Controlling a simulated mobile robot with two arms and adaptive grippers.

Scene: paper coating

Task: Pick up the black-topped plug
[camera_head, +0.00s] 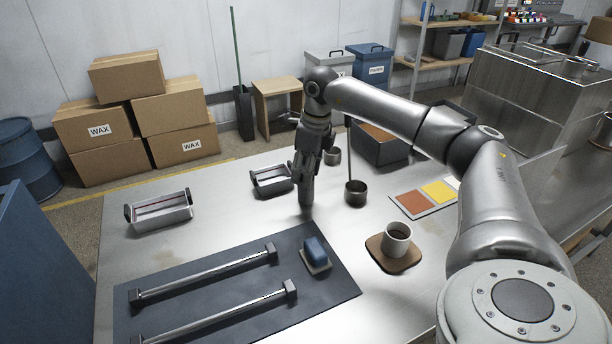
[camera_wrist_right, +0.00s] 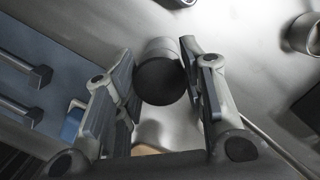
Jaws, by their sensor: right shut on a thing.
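The black-topped plug (camera_wrist_right: 160,80) is a short grey cylinder with a dark round top, between the fingers of my right gripper (camera_wrist_right: 158,88) in the right wrist view. The fingers close on it from both sides. In the head view my right gripper (camera_head: 305,180) points down over the bare metal table, left of the dark cup with a stick. The plug is hard to make out there against the fingers, and I cannot tell whether it touches the table. My left gripper is not in view.
A dark mat (camera_head: 230,290) holds two metal bars and a blue block (camera_head: 316,250) on a pale pad. Near the gripper are a metal tray (camera_head: 271,181), the dark cup (camera_head: 355,196) and a mug (camera_head: 396,238) on a wooden coaster.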

